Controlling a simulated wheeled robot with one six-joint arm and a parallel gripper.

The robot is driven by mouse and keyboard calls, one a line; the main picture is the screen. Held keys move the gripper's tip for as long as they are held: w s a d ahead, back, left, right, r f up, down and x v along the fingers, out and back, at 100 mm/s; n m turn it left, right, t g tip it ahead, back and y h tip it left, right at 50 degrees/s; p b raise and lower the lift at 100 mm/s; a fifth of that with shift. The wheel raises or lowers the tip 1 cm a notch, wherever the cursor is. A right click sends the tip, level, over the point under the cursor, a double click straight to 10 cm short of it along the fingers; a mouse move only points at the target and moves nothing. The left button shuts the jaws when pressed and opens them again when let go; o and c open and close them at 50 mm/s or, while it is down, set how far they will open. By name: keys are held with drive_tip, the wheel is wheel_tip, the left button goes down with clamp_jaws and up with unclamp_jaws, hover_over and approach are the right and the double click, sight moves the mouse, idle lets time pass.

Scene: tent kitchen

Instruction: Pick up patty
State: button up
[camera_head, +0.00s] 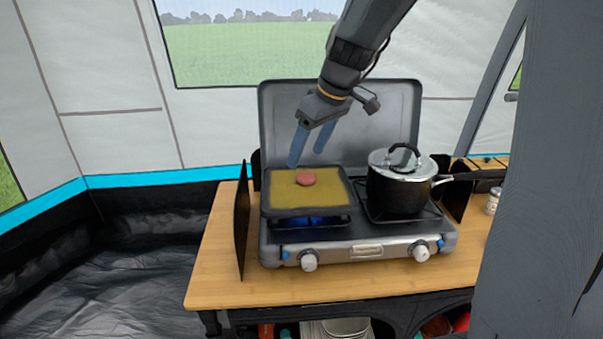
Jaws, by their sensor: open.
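The patty (305,178) is a small, round, reddish-pink disc. It lies near the middle of a square pan (286,205) with a yellowish cooking surface. The pan sits on the left burner of the camping stove, with a blue flame under it. My gripper (307,158) is open and empty. Its two blue fingers point down just above the patty in the picture, over the back part of the pan. The exact height gap between fingertips and patty cannot be told from this one view.
A lidded pot (399,192) stands on the right burner, its handle pointing right. The stove's raised lid (275,118) rises behind the pan, close to my gripper. A dark wind panel (243,215) stands left of the stove. The table (216,270) has bare wood in front.

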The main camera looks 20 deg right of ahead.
sight(307, 176)
drive_tip(key=f, duration=0.2)
drive_tip(key=w+f+p, duration=0.1)
drive_tip(key=f, duration=0.1)
drive_tip(key=d+f+p, duration=0.1)
drive_tip(key=f, duration=0.1)
drive_tip(key=shift+w+f, duration=0.1)
drive_tip(key=shift+w, duration=0.3)
drive_tip(key=shift+w+f, duration=0.15)
drive_tip(key=shift+f, duration=0.25)
drive_tip(key=c, duration=1.1)
drive_tip(key=shift+r+b, duration=0.95)
drive_tip(key=shift+r, duration=4.1)
